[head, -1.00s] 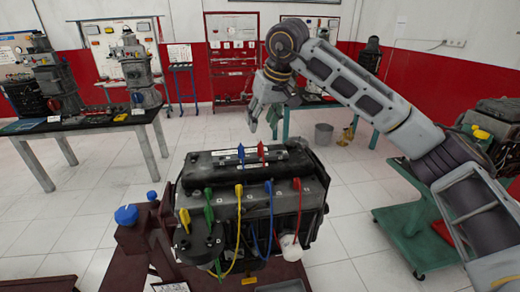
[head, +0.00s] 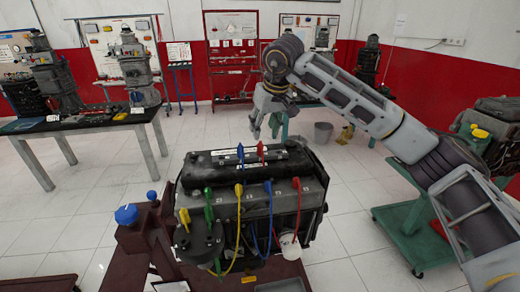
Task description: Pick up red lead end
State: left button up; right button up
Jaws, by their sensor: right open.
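The engine trainer (head: 235,200) stands in the middle of the head view with yellow, blue, green and red leads on it. One red lead end (head: 296,184) sits on the right of its top, with its cable hanging down the front. A second red end (head: 261,148) stands at the back of the top, beside a blue one (head: 241,152). My right gripper (head: 264,133) is above and behind the engine, pointing down, open and empty. It is apart from the leads. My left gripper is out of view.
A white cup-like part (head: 289,246) is at the engine's lower right front. A blue knob (head: 126,214) stands on the maroon stand to the left. A dark bench (head: 80,122) is at the back left, and a green cart (head: 405,235) at the right. Tiled floor lies between.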

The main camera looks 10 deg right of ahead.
aim_at(260, 144)
jog(key=shift+x, duration=2.1)
jog(key=shift+f+p, duration=0.1)
jog(key=shift+p, duration=0.2)
jog(key=shift+p+x, duration=0.6)
jog(key=shift+x, duration=1.95)
jog(key=shift+w, duration=0.2)
jog(key=c, duration=0.9)
